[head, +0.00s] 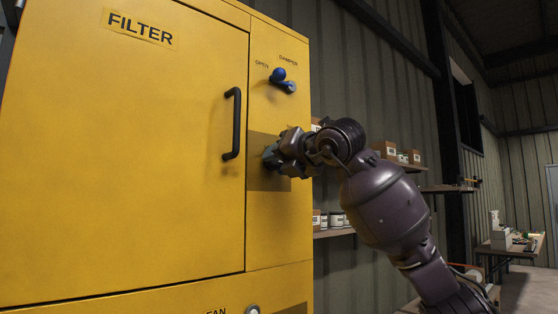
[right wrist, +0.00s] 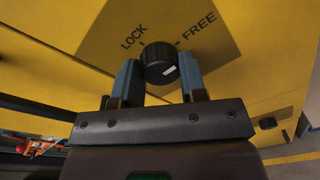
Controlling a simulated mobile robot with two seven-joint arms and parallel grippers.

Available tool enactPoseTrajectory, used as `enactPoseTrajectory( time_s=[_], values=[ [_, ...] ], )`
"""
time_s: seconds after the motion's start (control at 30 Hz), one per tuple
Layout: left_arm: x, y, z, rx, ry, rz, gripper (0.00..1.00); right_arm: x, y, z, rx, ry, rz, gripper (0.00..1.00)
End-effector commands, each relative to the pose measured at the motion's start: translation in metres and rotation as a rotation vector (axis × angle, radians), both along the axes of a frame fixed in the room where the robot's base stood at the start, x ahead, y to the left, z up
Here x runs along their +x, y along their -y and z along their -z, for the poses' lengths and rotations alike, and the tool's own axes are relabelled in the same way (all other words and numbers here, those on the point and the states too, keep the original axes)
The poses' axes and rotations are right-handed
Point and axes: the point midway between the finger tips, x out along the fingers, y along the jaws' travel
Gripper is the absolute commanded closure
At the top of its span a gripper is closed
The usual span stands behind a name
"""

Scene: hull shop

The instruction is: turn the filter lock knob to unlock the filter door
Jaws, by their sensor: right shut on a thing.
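The yellow filter door (head: 120,160) with its black handle (head: 232,124) looks shut. The black lock knob (right wrist: 158,62) sits on a darker panel (right wrist: 205,50) marked LOCK and FREE. A white mark shows on the knob's lower right in the right wrist view; I cannot tell which label it stands for. My right gripper (right wrist: 159,80) has its two blue fingers on either side of the knob, shut on it. In the head view my right gripper (head: 269,158) is at the panel right of the door, and hides the knob. My left gripper is not in view.
A blue damper lever (head: 283,80) sticks out above my right gripper. Shelves (head: 334,233) with boxes and cans stand behind my right arm. A bench (head: 510,246) is at the far right. A round fitting (head: 252,310) is low on the cabinet.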

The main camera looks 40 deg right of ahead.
Motion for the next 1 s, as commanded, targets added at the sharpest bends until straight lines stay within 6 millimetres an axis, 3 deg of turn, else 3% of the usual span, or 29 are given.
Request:
enactPoseTrajectory(
  time_s=[0.53,0.57,0.7,1.0],
  values=[
    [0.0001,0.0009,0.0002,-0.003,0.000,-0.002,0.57,-0.0007,0.0011,-0.0022,0.027,0.003,0.002,0.85],
    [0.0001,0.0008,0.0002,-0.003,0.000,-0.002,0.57,-0.0007,0.0011,-0.0022,0.027,0.003,0.002,0.60],
    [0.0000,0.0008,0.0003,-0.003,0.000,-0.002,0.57,-0.0007,0.0008,-0.0017,0.026,0.002,0.001,0.38],
    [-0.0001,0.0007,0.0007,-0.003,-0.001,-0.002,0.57,-0.0011,0.0006,-0.0008,0.025,0.000,0.001,0.36]
  ],
)
